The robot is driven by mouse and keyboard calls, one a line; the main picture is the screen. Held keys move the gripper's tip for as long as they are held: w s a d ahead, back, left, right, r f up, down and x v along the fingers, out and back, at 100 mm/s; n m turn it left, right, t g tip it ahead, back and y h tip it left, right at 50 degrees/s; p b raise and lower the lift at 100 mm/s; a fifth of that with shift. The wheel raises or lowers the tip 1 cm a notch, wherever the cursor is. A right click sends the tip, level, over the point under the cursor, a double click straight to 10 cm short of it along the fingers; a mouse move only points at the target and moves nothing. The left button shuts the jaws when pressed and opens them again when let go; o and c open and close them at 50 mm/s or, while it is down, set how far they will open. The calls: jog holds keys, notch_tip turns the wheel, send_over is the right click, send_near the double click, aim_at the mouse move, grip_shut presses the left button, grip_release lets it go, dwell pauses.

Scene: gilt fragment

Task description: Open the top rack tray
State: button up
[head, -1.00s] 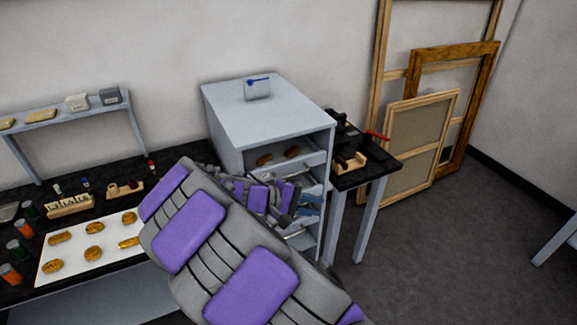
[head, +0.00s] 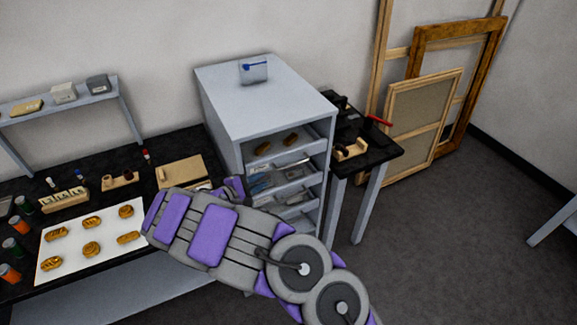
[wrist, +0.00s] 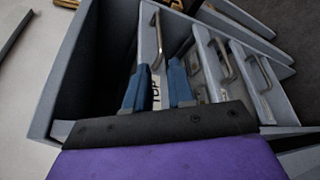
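The grey rack (head: 265,105) stands at the back centre of the head view, with stacked trays in its open front. The top tray (wrist: 150,52) has a metal bar handle (wrist: 157,36) and a label reading "TOP" in the wrist view. It looks pushed in. My gripper (wrist: 157,66) has two blue fingers, spread apart and empty. They point at the top tray's front, one on each side of the label, short of the handle in the picture. Contact cannot be told. In the head view my arm hides part of the lower trays.
Gilt fragments (head: 263,148) show in the rack's upper opening. Lower trays with handles (wrist: 222,62) lie beside the top one. Frames lean at right; open floor lies in front.

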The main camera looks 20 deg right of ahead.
aim_at(289, 166)
jog(key=b+x, duration=0.1)
jog(key=x, duration=1.3)
jog(key=shift+d+b, duration=0.25)
jog(key=shift+b, duration=0.15)
jog(key=shift+f, duration=0.1)
grip_shut()
